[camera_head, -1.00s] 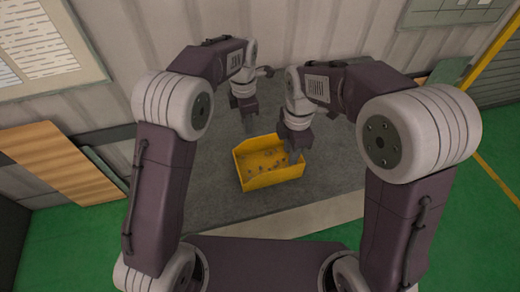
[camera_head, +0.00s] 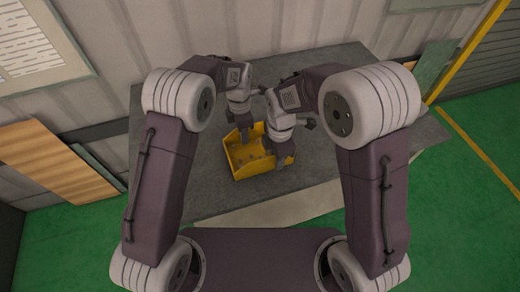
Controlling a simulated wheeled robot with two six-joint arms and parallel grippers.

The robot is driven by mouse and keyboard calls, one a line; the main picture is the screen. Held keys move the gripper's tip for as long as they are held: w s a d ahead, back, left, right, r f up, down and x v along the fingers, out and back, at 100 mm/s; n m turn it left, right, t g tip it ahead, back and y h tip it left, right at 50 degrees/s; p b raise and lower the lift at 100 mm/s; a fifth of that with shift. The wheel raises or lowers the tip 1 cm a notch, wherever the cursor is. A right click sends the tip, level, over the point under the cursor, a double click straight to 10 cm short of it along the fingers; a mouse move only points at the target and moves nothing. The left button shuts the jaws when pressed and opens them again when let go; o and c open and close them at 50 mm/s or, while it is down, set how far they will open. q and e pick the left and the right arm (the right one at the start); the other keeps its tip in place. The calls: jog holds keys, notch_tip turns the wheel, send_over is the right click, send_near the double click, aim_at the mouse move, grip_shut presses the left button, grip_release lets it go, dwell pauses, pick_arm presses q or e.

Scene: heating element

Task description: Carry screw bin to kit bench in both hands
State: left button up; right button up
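The yellow screw bin (camera_head: 262,171) sits on the grey bench top, with small dark screws visible inside. My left gripper (camera_head: 246,137) points down at the bin's back wall, near its back left. My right gripper (camera_head: 276,157) points down at the bin's right part and hides some of its back and right side. The fingertips of both are small and partly hidden, so I cannot tell whether they grip the walls or are apart from them.
The grey bench top (camera_head: 190,180) is clear around the bin. A corrugated wall (camera_head: 290,25) stands behind it. Wooden boards (camera_head: 50,165) lean at the left. Green floor (camera_head: 460,220) lies open at the right, with a yellow post (camera_head: 470,45) beyond.

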pick_arm(q)
jog(key=shift+f, duration=0.65)
pick_arm(e)
jog(key=shift+f, duration=0.65)
pick_arm(q)
jog(key=shift+s, duration=0.1)
pick_arm(e)
jog(key=shift+s, duration=0.1)
pick_arm(q)
grip_shut()
pick_arm(e)
grip_shut()
